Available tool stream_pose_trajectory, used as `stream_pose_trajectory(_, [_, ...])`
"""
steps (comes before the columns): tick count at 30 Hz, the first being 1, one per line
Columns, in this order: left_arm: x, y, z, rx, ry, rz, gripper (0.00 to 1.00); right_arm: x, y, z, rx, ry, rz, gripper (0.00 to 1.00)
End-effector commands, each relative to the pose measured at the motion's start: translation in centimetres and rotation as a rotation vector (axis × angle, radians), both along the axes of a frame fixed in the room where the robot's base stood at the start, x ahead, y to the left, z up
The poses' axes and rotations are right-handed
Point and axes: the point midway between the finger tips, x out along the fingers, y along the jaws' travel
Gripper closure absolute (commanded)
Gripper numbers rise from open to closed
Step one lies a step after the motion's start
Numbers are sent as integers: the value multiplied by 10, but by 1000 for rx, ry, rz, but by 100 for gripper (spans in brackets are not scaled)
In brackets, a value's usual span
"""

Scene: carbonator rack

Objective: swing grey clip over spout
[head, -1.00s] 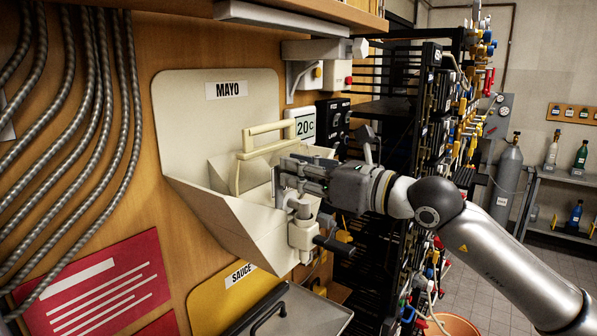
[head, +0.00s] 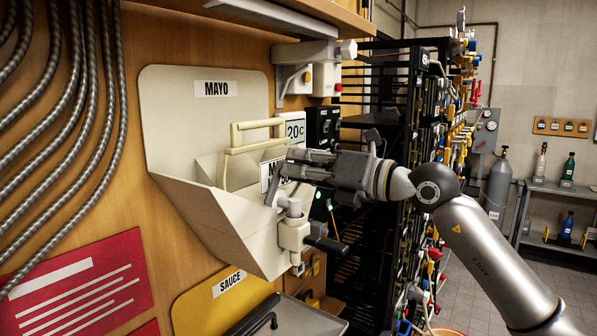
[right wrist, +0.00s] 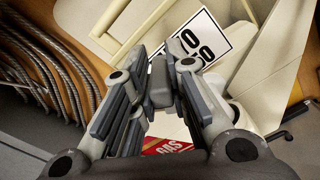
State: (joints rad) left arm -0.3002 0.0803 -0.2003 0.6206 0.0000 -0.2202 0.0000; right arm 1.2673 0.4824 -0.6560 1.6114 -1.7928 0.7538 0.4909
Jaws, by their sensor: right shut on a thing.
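The grey clip (head: 273,188) is at the fingertips of my right gripper (head: 287,170), on the front of the cream MAYO bin. In the right wrist view, a small grey block, seemingly part of the clip (right wrist: 161,84), sits between the finger pads of my right gripper (right wrist: 160,75), which are shut on it. The cream tap with the spout (head: 294,234) is on the bin's front just below the gripper, with a black lever pointing right. Whether the clip touches the spout cannot be told; the fingers hide part of it. My left gripper is not in view.
The MAYO bin (head: 210,215) has a cream handle (head: 257,136) close above the gripper. A metal SAUCE lid (head: 285,318) lies below. A black rack (head: 385,110) with many fittings stands behind my right arm. Free floor shows at the right.

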Motion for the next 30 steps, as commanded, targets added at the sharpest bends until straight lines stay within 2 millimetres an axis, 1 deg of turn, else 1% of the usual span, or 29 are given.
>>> stream_pose_trajectory(7, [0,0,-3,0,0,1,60,3,-3,-1,30,37,-2,100])
stream_pose_trajectory(18, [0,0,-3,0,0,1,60,3,-3,0,32,38,-2,100])
stream_pose_trajectory(19, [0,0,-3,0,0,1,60,3,-3,0,32,38,-2,82])
stream_pose_trajectory(23, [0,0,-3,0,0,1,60,3,-3,-1,31,39,-2,65])
stream_pose_trajectory(24, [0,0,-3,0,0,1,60,3,-3,-1,31,39,-2,62])
stream_pose_trajectory(30, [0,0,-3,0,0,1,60,3,-2,-1,31,39,-1,62])
